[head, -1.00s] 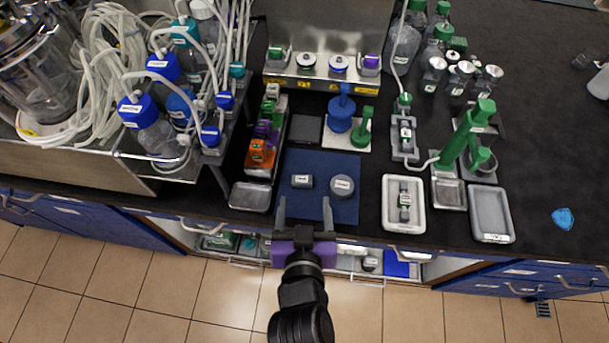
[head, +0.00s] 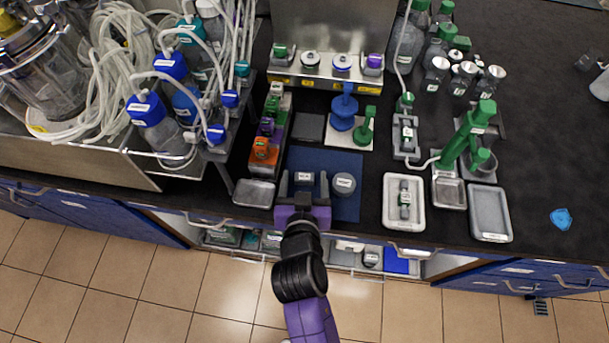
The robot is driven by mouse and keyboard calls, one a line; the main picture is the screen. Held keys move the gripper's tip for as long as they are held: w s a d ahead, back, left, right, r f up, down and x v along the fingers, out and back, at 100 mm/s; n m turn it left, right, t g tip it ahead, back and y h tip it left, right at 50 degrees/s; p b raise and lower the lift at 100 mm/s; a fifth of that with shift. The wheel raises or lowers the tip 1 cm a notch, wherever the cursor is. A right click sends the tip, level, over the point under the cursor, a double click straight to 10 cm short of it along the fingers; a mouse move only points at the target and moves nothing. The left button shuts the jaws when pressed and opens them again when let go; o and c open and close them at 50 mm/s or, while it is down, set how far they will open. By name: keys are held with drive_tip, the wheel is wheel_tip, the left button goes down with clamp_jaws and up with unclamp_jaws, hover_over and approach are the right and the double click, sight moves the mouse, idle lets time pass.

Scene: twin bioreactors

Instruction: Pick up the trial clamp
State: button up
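A small grey labelled block (head: 304,178) lies on the blue mat (head: 340,207); it may be the trial clamp, but its label is too small to read. My gripper (head: 304,183) is open, with one finger on each side of this block in the picture. I cannot tell whether the fingers touch it or how high they are above the mat. A round grey labelled piece (head: 344,184) sits on the mat just right of the right finger. Another grey labelled part, clamp-like (head: 404,198), lies in the white tray (head: 390,223) to the right.
A rack of orange, purple and green clips (head: 266,150) and a small metal tray (head: 254,193) stand left of the mat. A blue stand (head: 343,112) and a green stand (head: 365,130) are behind it. A grey tray (head: 490,215) lies far right. Open counter is further right.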

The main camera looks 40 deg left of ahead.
drive_tip(key=c, duration=1.3)
drive_tip(key=shift+o, duration=0.2)
drive_tip(key=shift+r, duration=0.1)
